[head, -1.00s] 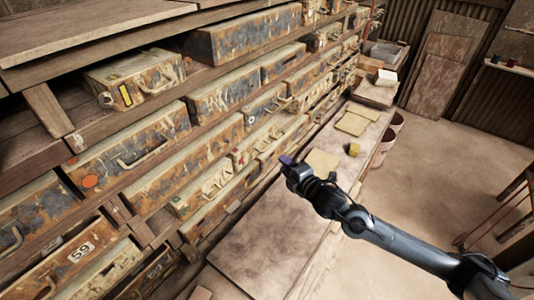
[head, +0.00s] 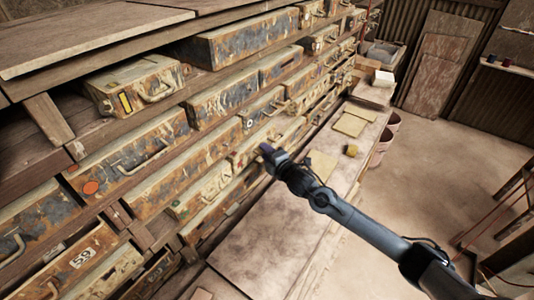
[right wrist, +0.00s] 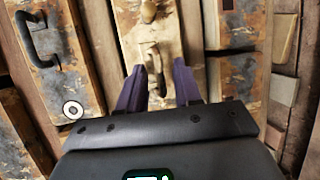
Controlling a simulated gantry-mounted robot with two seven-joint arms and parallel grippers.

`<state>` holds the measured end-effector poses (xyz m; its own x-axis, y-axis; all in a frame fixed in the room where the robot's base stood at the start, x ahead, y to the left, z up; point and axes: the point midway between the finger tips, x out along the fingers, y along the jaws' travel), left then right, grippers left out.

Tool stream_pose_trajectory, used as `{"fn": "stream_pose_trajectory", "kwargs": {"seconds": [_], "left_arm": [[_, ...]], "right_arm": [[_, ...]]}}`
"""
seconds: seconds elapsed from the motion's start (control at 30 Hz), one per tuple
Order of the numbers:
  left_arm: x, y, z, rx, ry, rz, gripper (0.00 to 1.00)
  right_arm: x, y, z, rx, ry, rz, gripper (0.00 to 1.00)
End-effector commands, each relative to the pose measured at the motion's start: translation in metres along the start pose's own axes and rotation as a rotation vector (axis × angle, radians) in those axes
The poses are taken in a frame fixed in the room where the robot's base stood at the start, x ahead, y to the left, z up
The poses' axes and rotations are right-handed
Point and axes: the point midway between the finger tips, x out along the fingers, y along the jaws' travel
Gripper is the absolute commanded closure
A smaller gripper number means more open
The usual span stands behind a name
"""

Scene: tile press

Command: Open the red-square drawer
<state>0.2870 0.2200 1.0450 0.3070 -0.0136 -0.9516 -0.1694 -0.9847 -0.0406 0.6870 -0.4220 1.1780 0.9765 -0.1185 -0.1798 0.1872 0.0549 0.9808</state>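My right gripper (head: 266,150) is in front of the lower drawer rows. In the right wrist view its two purple fingers (right wrist: 158,88) stand apart, with a pale drawer handle (right wrist: 153,66) in line with the gap between them. I cannot tell whether they touch it. That handle is on a worn cream and rust drawer (right wrist: 128,18). No clear red square shows in the head view. My left gripper is out of view.
A drawer with a white ring mark (right wrist: 72,110) and dark handle is left of the fingers. A red round mark (head: 90,187) and a "59" label (head: 82,257) are on other drawers. A wooden bench (head: 262,235) runs below. Open floor (head: 440,165) is to the right.

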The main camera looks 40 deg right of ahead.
Motion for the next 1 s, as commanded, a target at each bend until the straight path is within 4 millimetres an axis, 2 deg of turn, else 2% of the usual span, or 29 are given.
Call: {"fn": "stream_pose_trajectory", "kwargs": {"seconds": [0.2,0.4,0.43,1.0], "left_arm": [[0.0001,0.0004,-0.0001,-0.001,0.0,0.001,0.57],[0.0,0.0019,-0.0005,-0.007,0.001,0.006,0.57],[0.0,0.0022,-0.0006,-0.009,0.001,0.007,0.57],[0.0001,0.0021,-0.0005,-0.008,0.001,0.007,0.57]], "right_arm": [[0.0,-0.0002,-0.0003,0.0,0.001,0.0,0.68],[-0.0002,-0.0002,-0.0002,0.0,0.0,0.0,0.98],[-0.0002,-0.0002,-0.0002,0.0,0.0,0.0,1.0],[-0.0003,-0.0002,-0.0001,0.0,0.0,0.0,1.0]]}}
